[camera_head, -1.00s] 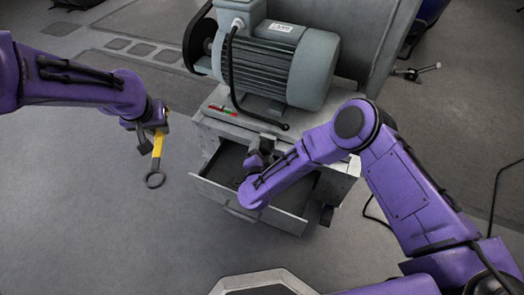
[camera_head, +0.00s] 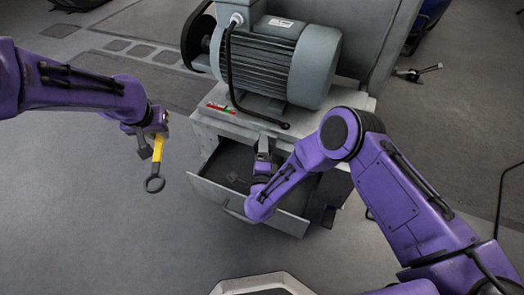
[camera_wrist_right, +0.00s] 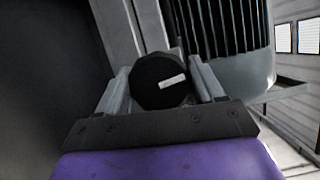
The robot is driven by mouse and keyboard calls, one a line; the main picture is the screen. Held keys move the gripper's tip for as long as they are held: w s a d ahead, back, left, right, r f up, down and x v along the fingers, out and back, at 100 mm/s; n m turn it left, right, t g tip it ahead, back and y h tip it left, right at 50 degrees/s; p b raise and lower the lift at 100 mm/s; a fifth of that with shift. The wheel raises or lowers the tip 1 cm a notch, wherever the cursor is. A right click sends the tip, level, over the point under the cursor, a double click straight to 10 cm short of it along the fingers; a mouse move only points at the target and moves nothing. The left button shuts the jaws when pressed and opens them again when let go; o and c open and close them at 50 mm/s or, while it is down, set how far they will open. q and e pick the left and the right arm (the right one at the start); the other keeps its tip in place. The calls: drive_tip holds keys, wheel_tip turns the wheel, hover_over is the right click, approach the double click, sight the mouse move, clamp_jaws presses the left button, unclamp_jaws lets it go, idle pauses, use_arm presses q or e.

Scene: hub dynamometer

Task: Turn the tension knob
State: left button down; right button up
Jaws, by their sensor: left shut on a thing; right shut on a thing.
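The tension knob (camera_wrist_right: 160,82) is a black, many-sided cap with a short white mark, seen large in the right wrist view. The mark lies nearly level, tilted slightly up to the right. My right gripper (camera_head: 263,158) is shut on the knob, a grey finger on each side of it. In the head view the knob is hidden by my gripper, at the front of the grey cabinet under the motor. My left gripper (camera_head: 150,142) is shut on a yellow-handled tool (camera_head: 158,148) with a dark ring at its lower end, held clear left of the cabinet.
A large grey motor (camera_head: 275,62) with a black cable stands on the cabinet (camera_head: 205,130). An open drawer (camera_head: 285,222) juts out below my right gripper, with small items inside. The floor (camera_head: 90,220) to the left is clear.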

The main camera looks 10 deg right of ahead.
drive_tip(key=shift+d+f+m, duration=0.1)
drive_tip(key=shift+d+m, duration=0.05)
drive_tip(key=shift+m, duration=0.25)
drive_tip(key=o, duration=1)
drive_tip(key=shift+d, duration=0.1)
